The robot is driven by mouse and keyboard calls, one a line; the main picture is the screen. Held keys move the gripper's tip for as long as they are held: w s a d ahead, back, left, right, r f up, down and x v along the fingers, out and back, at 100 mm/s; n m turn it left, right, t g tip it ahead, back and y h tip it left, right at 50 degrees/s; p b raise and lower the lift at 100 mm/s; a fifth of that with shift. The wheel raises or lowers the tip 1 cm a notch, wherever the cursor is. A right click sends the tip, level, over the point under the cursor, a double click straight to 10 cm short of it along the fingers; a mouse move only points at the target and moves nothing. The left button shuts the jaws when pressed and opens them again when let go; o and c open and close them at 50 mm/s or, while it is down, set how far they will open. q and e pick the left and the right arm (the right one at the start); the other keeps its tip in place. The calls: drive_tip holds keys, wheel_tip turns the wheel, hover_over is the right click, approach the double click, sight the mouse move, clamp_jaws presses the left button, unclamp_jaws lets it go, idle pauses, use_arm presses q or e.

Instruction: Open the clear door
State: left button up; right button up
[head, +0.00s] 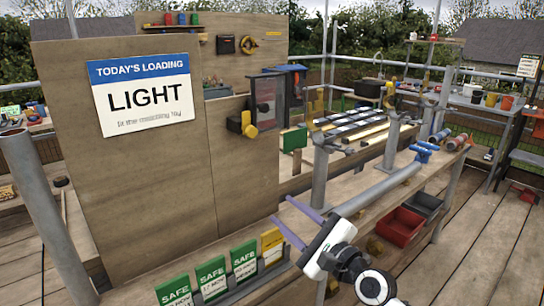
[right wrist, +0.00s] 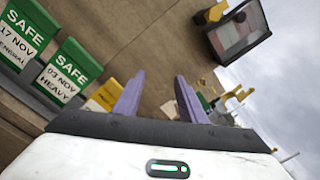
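The clear door (head: 265,104) is a see-through panel in a dark frame on a small box fixed to the plywood wall, with a yellow handle (head: 246,124) low at its left. It looks shut. In the right wrist view the door (right wrist: 238,34) is at the upper right, with yellow at its left edge. My right gripper (head: 280,208) is in front of and below the door, with its two purple fingers apart and nothing between them. The fingers also show in the right wrist view (right wrist: 158,82). They do not touch the door. My left gripper is not in view.
Grey posts (head: 321,176) rise from the bench to the right. A red bin (head: 400,227) sits lower right.

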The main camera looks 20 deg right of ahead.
sight(266, 108)
drive_tip(key=w+d+r+m+t+y, duration=0.15)
drive_tip(key=r+m, duration=0.25)
drive_tip(key=r, duration=0.4)
drive_tip(key=w+d+r+m+t+y, duration=0.15)
drive_tip(key=r+m, duration=0.25)
drive_tip(key=r, duration=0.5)
drive_tip(key=shift+h, duration=0.6)
drive_tip(key=x, duration=0.9)
drive_tip(key=shift+a+r+b, duration=0.1)
drive_tip(key=shift+a+b, duration=0.05)
drive_tip(key=shift+b, duration=0.25)
drive_tip(key=shift+w+a+r, duration=0.15)
drive_tip(key=shift+w, duration=0.2)
clamp_jaws()
